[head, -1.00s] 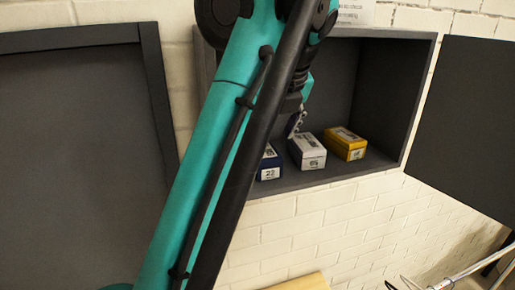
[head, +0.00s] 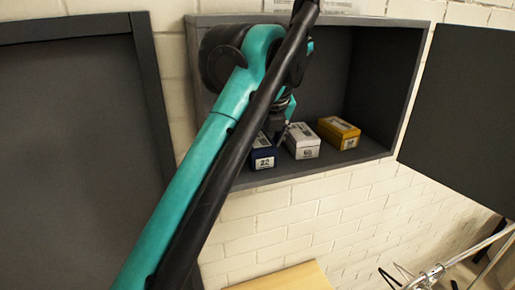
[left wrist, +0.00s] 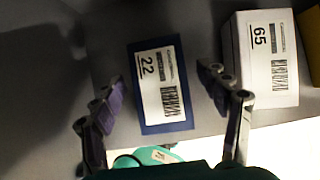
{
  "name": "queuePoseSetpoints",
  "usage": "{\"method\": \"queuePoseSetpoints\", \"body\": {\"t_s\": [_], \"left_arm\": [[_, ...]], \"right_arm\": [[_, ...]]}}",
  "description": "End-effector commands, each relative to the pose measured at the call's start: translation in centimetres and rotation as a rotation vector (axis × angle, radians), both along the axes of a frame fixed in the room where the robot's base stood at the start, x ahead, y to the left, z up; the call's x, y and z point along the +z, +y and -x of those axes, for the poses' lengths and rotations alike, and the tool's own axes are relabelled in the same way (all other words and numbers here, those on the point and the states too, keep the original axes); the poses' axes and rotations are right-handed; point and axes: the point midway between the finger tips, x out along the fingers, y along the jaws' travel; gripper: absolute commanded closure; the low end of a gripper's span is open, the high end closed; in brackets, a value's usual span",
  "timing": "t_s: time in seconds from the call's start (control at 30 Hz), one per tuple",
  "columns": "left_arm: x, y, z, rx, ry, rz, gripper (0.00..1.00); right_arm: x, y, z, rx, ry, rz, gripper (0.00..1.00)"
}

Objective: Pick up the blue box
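The blue box (head: 263,157) stands at the left on the floor of the open wall cabinet, with a white label reading 22 on its front. In the head view my left arm partly covers it. The blue box also shows in the left wrist view (left wrist: 164,127), between the two spread fingers of my left gripper (left wrist: 168,103). The fingers stand apart from the box on both sides. In the head view the left gripper (head: 279,133) is small and partly hidden near the box. My right gripper is not in view.
A white box (head: 303,147) labelled 65 stands right of the blue box, close to the gripper's right finger. A yellow box (head: 338,132) is farther right. The cabinet (head: 345,162) has side walls and an open dark door (head: 460,110) at right. A rail (head: 465,256) is at lower right.

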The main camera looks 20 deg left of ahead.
Motion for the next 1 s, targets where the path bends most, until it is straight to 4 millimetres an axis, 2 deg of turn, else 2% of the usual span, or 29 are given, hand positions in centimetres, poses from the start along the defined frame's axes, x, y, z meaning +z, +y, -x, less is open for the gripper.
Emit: {"method": "queuePoseSetpoints", "body": {"t_s": [0.03,0.2,0.57,0.8,1.0], "left_arm": [[0.0,0.0,0.0,0.0,0.0,0.0,0.36],[0.0,0.0,0.0,0.0,0.0,0.0,0.79],[0.1,0.0,0.0,0.0,0.0,0.0,0.8],[1.6,0.0,0.0,0.001,0.002,-0.001,0.8],[1.3,-2.8,3.9,-0.006,0.002,0.0,0.8]], "right_arm": [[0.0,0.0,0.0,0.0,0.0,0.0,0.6],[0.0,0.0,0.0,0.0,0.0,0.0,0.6],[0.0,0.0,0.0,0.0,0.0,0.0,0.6],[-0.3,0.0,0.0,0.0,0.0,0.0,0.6],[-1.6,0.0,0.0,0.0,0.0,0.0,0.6]]}}
